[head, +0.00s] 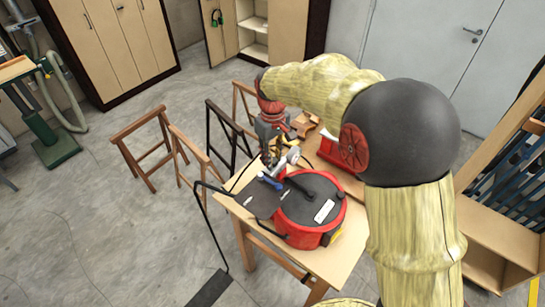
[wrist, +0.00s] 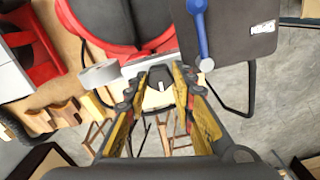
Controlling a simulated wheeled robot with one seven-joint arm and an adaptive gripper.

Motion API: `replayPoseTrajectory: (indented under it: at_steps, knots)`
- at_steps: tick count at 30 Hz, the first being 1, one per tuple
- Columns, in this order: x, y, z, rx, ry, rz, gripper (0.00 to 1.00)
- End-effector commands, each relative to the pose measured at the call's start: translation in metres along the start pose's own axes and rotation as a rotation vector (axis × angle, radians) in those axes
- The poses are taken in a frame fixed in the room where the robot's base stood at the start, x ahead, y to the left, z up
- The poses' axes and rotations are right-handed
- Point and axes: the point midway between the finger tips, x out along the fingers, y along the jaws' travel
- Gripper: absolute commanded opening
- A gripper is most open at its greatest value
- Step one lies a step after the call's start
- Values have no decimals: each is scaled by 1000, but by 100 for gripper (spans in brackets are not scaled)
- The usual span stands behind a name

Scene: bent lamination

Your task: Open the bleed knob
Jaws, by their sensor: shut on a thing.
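My gripper (head: 272,160) points down over the left rear side of a red and black round machine (head: 312,205) on a wooden table. In the wrist view my gripper (wrist: 162,78) has its fingertips close together around a small part at the machine's edge, which I take as the bleed knob. The fingers hide most of it, and its turn position cannot be told. A grey round gauge-like part (wrist: 100,75) is just left of the fingers. A blue lever (wrist: 199,28) is to their right, apart from them, over a dark plate (wrist: 245,40) with a white label.
The wooden table (head: 335,262) holds the machine, with a red tool (head: 343,150) and wooden pieces behind it. Wooden sawhorses (head: 150,150) stand to the left. A shelf rack (head: 505,215) is at the right. Open grey floor lies left of the table.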

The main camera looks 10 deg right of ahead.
Motion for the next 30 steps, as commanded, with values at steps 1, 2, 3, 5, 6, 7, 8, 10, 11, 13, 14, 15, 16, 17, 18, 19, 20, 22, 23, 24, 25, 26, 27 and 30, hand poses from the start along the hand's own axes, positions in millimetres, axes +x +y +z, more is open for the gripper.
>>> replayPoseTrajectory:
  at_steps: [1,2,3,5,6,7,8,10,11,13,14,15,16,17,18,19,20,22,23,24,25,26,27,30]
  knots:
    - [0,0,0,-20,2,0,0]
    - [0,0,0,-30,2,0,0]
    - [-1,0,0,-44,2,0,0]
    - [-1,0,0,-60,2,0,0]
    - [-1,0,-1,-69,2,0,0]
    - [-1,0,0,-75,2,0,0]
    - [-1,0,-1,-79,2,0,0]
    - [-1,0,-1,-87,2,0,0]
    - [-1,0,-1,-89,2,0,0]
    - [-1,0,-1,-92,2,1,0]
    - [-1,0,-1,-92,2,1,0]
    - [-1,0,-1,-93,2,1,0]
    - [-1,0,-1,-93,2,1,0]
    - [-1,0,-1,-93,2,1,0]
    - [-1,0,-1,-93,2,1,0]
    - [-1,0,-1,-93,2,1,0]
    - [-1,0,-1,-93,2,1,0]
    - [-1,0,-1,-92,2,1,0]
    - [-1,0,-1,-92,2,1,25]
    - [-1,0,-1,-92,2,1,28]
    - [-1,0,-1,-92,2,1,29]
    - [-1,0,-1,-92,2,1,31]
    - [-1,0,0,-92,2,1,33]
    - [0,0,0,-92,1,0,39]
